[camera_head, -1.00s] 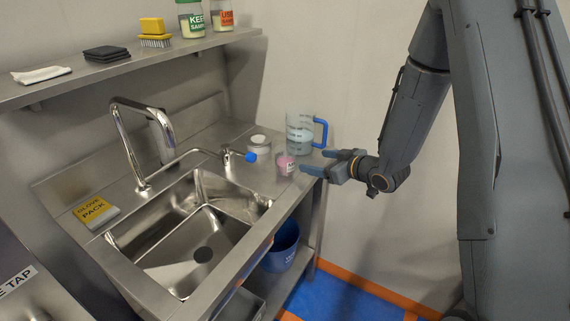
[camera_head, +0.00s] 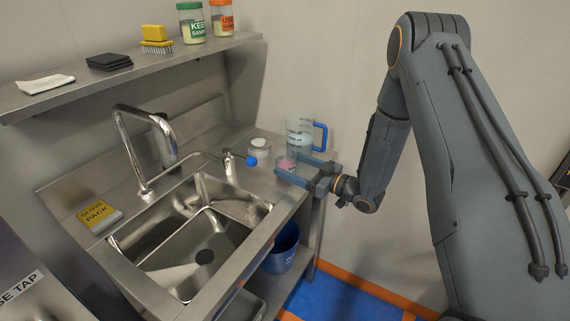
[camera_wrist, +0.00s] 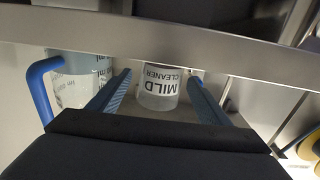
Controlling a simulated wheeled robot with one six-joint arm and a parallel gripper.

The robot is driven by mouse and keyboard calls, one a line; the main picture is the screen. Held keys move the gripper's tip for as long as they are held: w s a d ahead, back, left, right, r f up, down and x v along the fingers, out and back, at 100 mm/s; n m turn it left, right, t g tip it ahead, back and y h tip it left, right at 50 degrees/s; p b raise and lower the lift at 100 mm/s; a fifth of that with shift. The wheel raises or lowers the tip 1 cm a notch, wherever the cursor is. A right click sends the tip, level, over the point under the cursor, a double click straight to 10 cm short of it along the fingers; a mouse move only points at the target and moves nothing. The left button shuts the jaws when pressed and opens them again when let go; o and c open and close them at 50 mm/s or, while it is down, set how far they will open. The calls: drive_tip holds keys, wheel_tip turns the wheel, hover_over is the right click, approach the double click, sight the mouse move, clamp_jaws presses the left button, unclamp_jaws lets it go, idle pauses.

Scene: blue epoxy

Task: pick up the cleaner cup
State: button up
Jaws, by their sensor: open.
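The cleaner cup (camera_head: 287,164) is small, with pink showing in the head view, and stands on the steel counter right of the sink. In the wrist view the cup (camera_wrist: 158,88) appears upside down, with a white label reading "MILD CLEANER". My gripper (camera_head: 287,166) is open at counter height, its blue fingers reaching in from the right and partly covering the cup. In the wrist view my gripper (camera_wrist: 160,78) has one finger on each side of the cup, with a visible gap on both sides.
A clear measuring jug (camera_head: 299,133) with a blue handle stands just behind the cup, close to the fingers. A white-lidded jar (camera_head: 259,148) and a blue-ended tap (camera_head: 251,161) are left of it. The sink (camera_head: 195,245) opens in front.

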drive_tip(key=shift+p+x, duration=0.35)
drive_tip(key=shift+x, duration=0.95)
drive_tip(key=c, duration=1.2)
drive_tip(key=shift+r, duration=0.2)
